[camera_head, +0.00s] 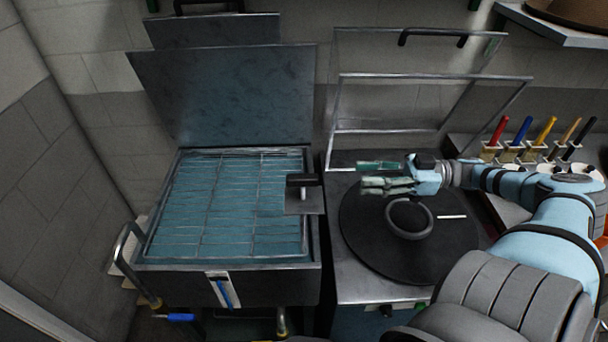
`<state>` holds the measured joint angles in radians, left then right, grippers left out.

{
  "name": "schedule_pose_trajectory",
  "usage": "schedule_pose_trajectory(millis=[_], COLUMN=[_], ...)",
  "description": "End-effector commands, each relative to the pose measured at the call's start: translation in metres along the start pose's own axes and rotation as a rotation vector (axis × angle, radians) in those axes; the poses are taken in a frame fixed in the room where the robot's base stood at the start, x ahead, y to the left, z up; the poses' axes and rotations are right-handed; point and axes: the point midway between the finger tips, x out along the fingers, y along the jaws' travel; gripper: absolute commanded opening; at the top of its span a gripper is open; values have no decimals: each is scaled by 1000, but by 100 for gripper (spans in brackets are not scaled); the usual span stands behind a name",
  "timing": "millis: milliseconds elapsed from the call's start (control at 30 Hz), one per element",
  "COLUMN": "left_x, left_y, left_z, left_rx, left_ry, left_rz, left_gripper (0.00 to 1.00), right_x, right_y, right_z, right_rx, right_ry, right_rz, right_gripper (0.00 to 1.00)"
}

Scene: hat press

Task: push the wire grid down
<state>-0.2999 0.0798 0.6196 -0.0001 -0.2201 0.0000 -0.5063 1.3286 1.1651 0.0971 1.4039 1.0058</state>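The wire grid (222,203) lies inside the open metal vat (215,287) on the left, over or in blue-green liquid. Its thin bars cross most of the opening; I cannot tell how deep it sits. A small plate with a black handle (303,181) is at the vat's right rim, close to the grid. My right gripper (364,174) is to the right of the vat, above the neighbouring machine. Its fingers point left, are apart and hold nothing visible. It does not touch the grid. My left gripper is out of view.
A round black plate with a ring handle (409,218) lies on the machine under my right gripper. The vat's lid (228,95) stands raised behind it. A clear framed cover (400,105) stands open behind the machine. Several coloured-handled tools (522,130) stand at the right.

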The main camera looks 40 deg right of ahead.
Motion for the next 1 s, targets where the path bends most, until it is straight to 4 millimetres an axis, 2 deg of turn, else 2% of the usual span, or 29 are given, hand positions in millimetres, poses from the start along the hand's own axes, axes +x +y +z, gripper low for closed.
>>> schedule_pose_trajectory(millis=[67,167,400,600,733,967,1000], left_x=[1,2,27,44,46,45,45], left_y=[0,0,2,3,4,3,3], left_z=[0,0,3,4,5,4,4], left_rx=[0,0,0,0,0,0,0], left_ry=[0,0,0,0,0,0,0], left_rz=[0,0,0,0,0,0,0], left_gripper=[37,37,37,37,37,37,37], right_x=[7,28,94,131,141,142,142], right_y=[-2,-3,-4,-4,-4,-4,-4], right_z=[-3,-3,2,1,-1,-2,-2], right_rx=[2,1,-1,0,1,1,1], right_ry=[6,9,10,9,7,5,5], right_rz=[-16,-17,-15,-15,-13,-12,-12], right_gripper=[40,40,40,40,40,40,37])
